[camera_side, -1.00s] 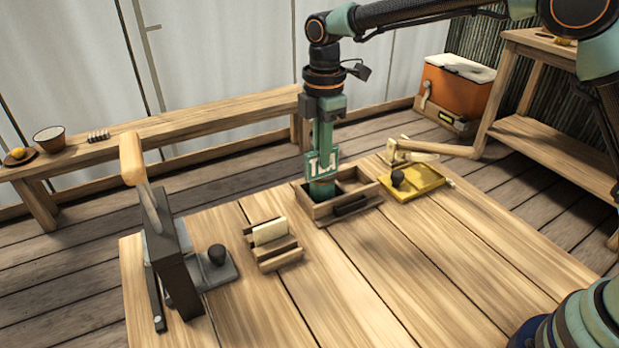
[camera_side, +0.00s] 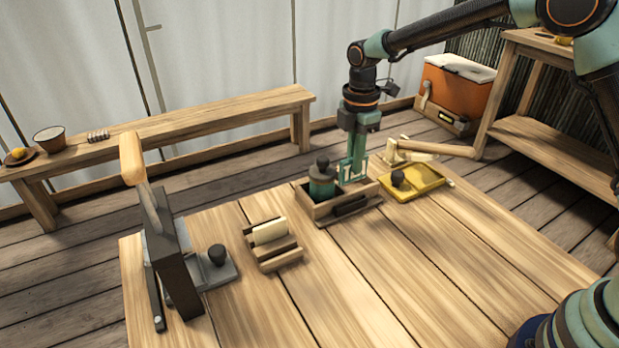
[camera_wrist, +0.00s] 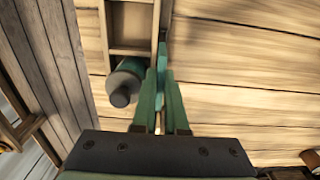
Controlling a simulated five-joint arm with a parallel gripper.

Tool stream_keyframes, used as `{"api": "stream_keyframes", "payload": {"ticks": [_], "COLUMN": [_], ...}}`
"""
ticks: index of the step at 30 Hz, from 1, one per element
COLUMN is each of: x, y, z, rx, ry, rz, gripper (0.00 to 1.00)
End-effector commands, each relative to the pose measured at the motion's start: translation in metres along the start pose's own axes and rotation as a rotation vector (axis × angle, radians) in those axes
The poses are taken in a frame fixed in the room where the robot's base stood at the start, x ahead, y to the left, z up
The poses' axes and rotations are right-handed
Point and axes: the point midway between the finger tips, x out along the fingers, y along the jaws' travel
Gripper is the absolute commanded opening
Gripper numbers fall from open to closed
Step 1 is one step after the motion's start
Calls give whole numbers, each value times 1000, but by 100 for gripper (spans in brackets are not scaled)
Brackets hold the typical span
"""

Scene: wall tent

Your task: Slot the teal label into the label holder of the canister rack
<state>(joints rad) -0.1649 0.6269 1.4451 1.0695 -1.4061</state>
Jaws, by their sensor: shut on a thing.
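My gripper (camera_side: 357,165) is shut on the teal label (camera_side: 352,172), a thin upright plate that is partly hidden by the fingers. It hangs over the right part of the canister rack (camera_side: 318,212), a wooden box with compartments. In the wrist view the label (camera_wrist: 161,62) shows edge-on between the finger tips, alongside the rack (camera_wrist: 131,51). The dark label holder (camera_side: 350,206) is on the rack's front wall, below the label. I cannot tell whether label and holder touch. A teal canister (camera_side: 321,183) with a dark knob stands in the left compartment.
A yellow tray (camera_side: 425,187) with a dark-knobbed object is right of the rack. The table's front middle is clear.

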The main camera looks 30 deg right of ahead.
Motion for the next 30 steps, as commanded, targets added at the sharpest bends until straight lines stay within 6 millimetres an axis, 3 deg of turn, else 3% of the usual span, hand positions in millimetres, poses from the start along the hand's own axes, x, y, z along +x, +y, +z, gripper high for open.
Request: {"api": "stream_keyframes", "payload": {"ticks": [7,19,30], "x": [6,39,46], "y": [0,0,0], "z": [0,0,0], "rx": [0,0,0], "ry": [0,0,0], "rz": [-1,-2,0], "gripper": [0,0,0]}}
